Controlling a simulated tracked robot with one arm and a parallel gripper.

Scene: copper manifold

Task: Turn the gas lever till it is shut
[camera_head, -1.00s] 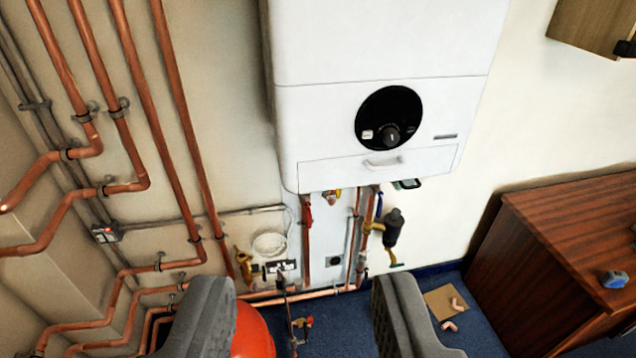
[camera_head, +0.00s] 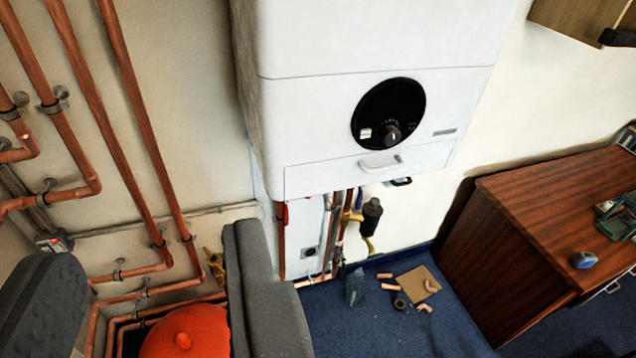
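My gripper (camera_head: 150,250) is open and empty at the lower left, its two dark grey fingers wide apart. Under the white boiler (camera_head: 370,120), pipes carry small levers: a red one (camera_head: 284,213) at left, a blue one (camera_head: 360,199), and a yellow one (camera_head: 371,246) below a dark cylinder (camera_head: 372,213). A brass valve (camera_head: 215,266) shows just left of the right finger, partly hidden by it. I cannot tell for certain which lever is the gas lever. My fingers touch none of the levers, and the gripper is left of those under the boiler.
Copper pipes (camera_head: 130,110) run down the left wall. A red rounded object (camera_head: 190,335) is on the floor between my fingers. A wooden cabinet (camera_head: 540,230) stands at right. Pipe pieces and a cardboard piece (camera_head: 417,284) lie on the blue carpet (camera_head: 345,330).

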